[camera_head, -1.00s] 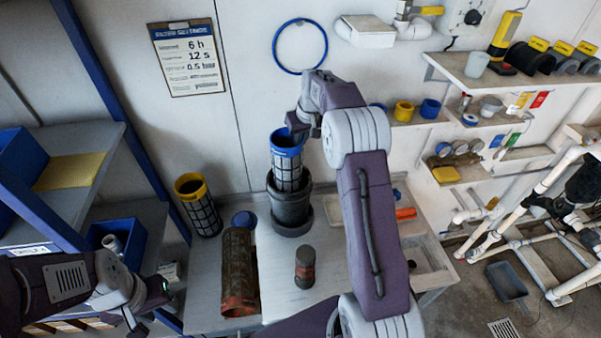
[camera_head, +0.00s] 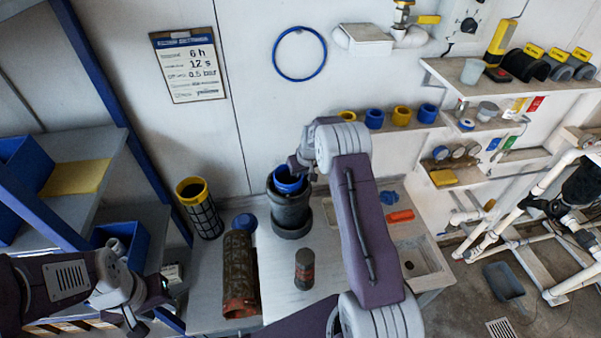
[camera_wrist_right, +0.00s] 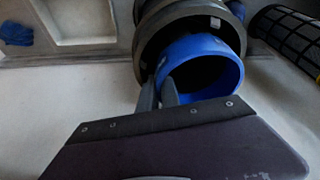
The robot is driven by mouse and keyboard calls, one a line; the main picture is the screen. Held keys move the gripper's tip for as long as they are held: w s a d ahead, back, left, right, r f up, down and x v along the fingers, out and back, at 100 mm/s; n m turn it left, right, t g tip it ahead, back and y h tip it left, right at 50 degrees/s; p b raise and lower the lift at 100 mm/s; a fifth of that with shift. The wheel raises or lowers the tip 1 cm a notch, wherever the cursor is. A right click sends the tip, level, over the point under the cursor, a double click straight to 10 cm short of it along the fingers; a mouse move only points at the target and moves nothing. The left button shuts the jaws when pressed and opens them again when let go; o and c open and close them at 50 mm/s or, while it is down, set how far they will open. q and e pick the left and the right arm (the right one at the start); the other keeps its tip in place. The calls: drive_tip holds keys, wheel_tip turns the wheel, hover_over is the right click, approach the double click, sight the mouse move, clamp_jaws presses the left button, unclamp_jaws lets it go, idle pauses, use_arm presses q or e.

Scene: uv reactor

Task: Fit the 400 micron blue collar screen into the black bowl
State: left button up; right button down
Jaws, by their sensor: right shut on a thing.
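The black bowl (camera_head: 290,219) stands upright on the bench. The blue collar screen (camera_head: 287,182) sits down inside it, with only its blue collar showing above the rim; its mesh body is hidden. In the right wrist view the blue collar (camera_wrist_right: 228,62) rises out of the bowl (camera_wrist_right: 150,45). My right gripper (camera_head: 297,167) is at the collar's near edge, and in the wrist view its fingers (camera_wrist_right: 160,90) are shut on the collar wall. My left gripper (camera_head: 150,315) is low at the left, away from the bowl; its jaws are too unclear to tell.
A yellow-collared screen (camera_head: 201,208) stands left of the bowl. A rusty brown screen (camera_head: 240,272), a small dark cylinder (camera_head: 304,268) and a blue cap (camera_head: 244,222) are on the bench. A blue ring (camera_head: 300,53) hangs on the wall. Shelves line both sides.

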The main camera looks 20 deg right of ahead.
drive_tip(key=shift+f, duration=0.3)
drive_tip(key=c, duration=1.8)
unclamp_jaws()
drive_tip(key=shift+r, duration=0.1)
drive_tip(key=shift+c, duration=0.2)
drive_tip(key=b+v, duration=0.3)
drive_tip(key=v, duration=0.9)
drive_tip(key=shift+b, duration=0.35)
drive_tip(key=shift+r, duration=0.1)
